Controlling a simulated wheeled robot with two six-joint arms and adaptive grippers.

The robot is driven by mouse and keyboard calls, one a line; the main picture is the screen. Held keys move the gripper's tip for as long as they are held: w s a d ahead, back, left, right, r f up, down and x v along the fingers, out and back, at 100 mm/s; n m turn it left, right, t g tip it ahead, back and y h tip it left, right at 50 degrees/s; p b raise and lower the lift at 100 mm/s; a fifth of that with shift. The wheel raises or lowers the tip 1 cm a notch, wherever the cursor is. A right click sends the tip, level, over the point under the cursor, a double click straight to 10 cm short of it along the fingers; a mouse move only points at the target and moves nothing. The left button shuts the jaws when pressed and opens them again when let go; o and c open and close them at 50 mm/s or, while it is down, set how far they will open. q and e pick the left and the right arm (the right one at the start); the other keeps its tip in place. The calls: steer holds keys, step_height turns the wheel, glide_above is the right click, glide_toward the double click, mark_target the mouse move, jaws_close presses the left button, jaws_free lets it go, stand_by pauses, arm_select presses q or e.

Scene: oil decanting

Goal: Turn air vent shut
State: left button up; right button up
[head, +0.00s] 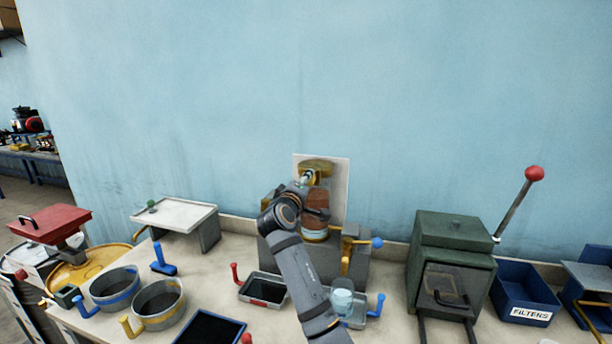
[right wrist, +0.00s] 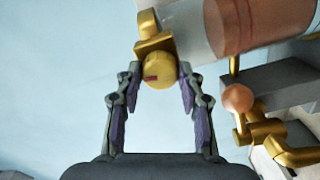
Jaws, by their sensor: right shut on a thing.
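The air vent is a round brass knob with a red mark (right wrist: 159,71), at the end of a brass elbow on a clear vessel (right wrist: 190,30). My right gripper (right wrist: 160,78) has its purple-padded fingers on both sides of the knob and is shut on it. In the head view my right gripper (head: 311,180) is at the top of the vessel, and the knob is hard to make out there. The vessel holds red-brown oil (head: 315,226) and stands before a pale wall plate (head: 341,190). My left gripper is not in view.
A brass valve with an orange ball (right wrist: 238,98) is right of the fingers. A blue-knobbed lever (head: 376,243) is beside the vessel. A glass jar (head: 342,300) stands below. A green press (head: 452,262) is at right, a white stand (head: 175,214) at left.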

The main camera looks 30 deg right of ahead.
steer(key=shift+n+p, duration=0.7)
steer(key=shift+n, duration=0.2)
steer(key=o, duration=1.2)
steer(key=shift+a, duration=0.1)
steer(key=v, duration=0.7)
steer(key=shift+s+a, duration=0.1)
steer(key=shift+s, duration=0.1)
